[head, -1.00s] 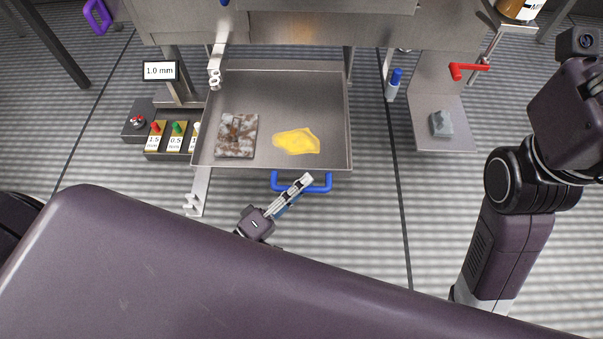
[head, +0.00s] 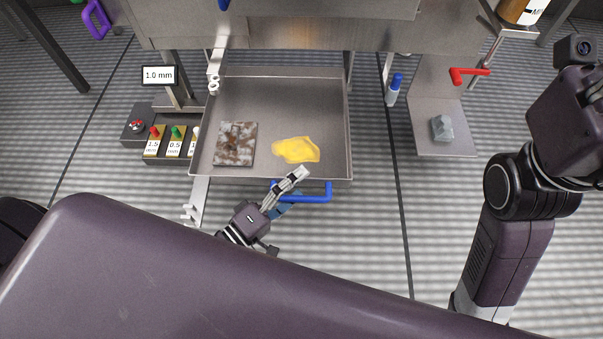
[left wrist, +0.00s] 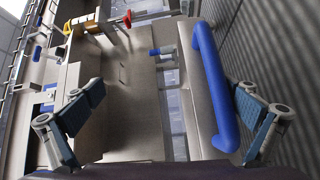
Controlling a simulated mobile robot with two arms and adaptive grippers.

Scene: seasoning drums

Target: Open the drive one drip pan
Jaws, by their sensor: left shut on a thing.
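The drip pan (head: 330,100) is a grey metal tray pulled well out from under the machine in the head view. It holds a brown-stained grey slab (head: 236,145) and a yellow puddle (head: 296,150). Its blue handle (head: 318,197) is on the front wall and shows large in the left wrist view (left wrist: 212,85). My left gripper (head: 297,180) is at the handle's left part, shut on it. In the left wrist view its fingers stand on either side of the handle; the exact contact is unclear. My right gripper is outside the view.
A control box with red and green knobs (head: 170,145) and a 1.0 mm display (head: 159,75) stand left of the pan. A blue-capped bottle (head: 394,90), a red crank (head: 468,75) and a grey block (head: 442,128) are at right. Striped floor before the pan is free.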

